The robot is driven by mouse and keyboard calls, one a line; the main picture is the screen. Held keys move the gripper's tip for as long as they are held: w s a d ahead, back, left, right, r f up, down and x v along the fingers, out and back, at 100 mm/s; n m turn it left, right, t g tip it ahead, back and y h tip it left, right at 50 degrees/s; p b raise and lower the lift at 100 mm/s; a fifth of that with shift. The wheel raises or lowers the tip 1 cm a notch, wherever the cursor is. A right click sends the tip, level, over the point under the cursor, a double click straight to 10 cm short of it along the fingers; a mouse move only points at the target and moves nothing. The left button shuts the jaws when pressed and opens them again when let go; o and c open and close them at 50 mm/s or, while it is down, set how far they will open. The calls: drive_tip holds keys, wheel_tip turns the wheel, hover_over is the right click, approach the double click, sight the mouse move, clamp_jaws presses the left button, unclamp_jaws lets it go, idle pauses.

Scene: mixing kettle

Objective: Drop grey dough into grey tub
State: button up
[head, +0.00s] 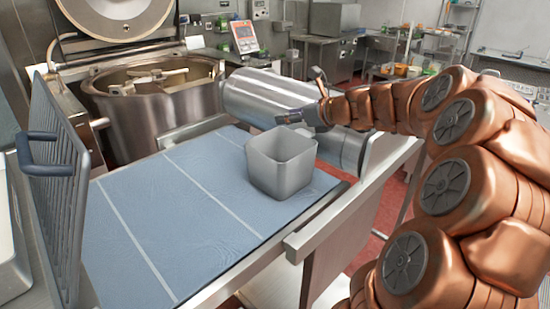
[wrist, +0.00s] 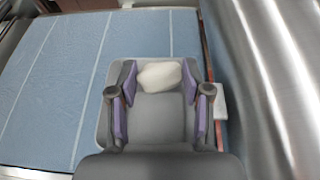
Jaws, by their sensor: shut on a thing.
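The grey tub (head: 280,172) stands upright on the blue mat, near its right edge, in the head view. Its rim also shows in the wrist view (wrist: 104,120), behind and around my fingers. My gripper (head: 298,117) is just above the tub's back right rim in the head view. In the wrist view my gripper (wrist: 159,76) has its purple-padded fingers shut on the pale grey dough (wrist: 160,75), with the tub below. The dough cannot be made out in the head view.
The blue mat (head: 170,215) is clear left of the tub. A steel mixing kettle (head: 155,105) with an open lid stands behind it. A steel cylinder (head: 265,95) lies close behind the tub. A slatted rack (head: 55,190) stands at the left edge.

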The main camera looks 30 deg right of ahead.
wheel_tip(320, 180, down, 6)
drive_tip(key=b, duration=0.3)
drive_tip(key=shift+s+r+b, duration=0.1)
drive_tip(key=shift+b, duration=0.3)
drive_tip(key=o, duration=1)
drive_tip(key=shift+d, duration=0.1)
drive_tip(key=v, duration=1.2)
drive_tip(key=shift+r, duration=0.1)
drive_tip(key=shift+s, duration=0.1)
